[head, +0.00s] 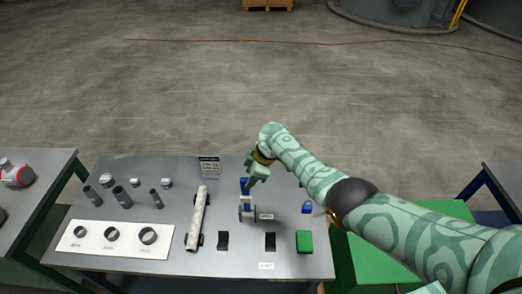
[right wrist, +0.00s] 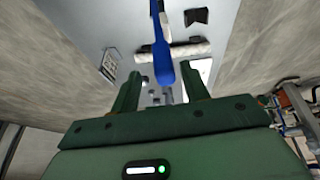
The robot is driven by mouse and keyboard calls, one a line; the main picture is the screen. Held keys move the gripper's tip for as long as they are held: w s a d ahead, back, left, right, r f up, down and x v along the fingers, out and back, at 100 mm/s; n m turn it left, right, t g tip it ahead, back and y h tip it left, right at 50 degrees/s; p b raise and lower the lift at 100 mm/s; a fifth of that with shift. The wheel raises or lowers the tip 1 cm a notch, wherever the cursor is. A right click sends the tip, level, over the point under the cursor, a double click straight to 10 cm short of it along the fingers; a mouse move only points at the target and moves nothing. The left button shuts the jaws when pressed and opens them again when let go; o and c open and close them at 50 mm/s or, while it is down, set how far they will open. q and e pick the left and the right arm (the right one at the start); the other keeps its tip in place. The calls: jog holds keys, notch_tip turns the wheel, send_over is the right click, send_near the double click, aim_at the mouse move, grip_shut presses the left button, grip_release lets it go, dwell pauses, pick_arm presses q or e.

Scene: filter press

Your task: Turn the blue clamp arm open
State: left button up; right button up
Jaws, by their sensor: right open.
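The blue clamp arm (head: 245,187) stands above a small grey clamp base (head: 246,213) near the middle of the table. My right gripper (head: 252,176) is at its upper end and partly hides it. In the right wrist view the blue clamp arm (right wrist: 161,52) is a long bar with a wider end, lying between the two green fingers of my right gripper (right wrist: 159,78). The fingers are open, with a gap visible on both sides of the bar. Whether a finger touches it I cannot tell. My left gripper is not in view.
A speckled roll (head: 197,218) lies left of the clamp on the grey table (head: 180,192). A white board with rings (head: 112,239), black blocks (head: 270,241), a green block (head: 304,241) and a blue padlock-like piece (head: 307,207) are nearby. A small sign (head: 209,167) stands behind.

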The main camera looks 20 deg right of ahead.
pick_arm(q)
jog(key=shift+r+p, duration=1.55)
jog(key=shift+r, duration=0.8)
pick_arm(e)
jog(key=v, duration=1.1)
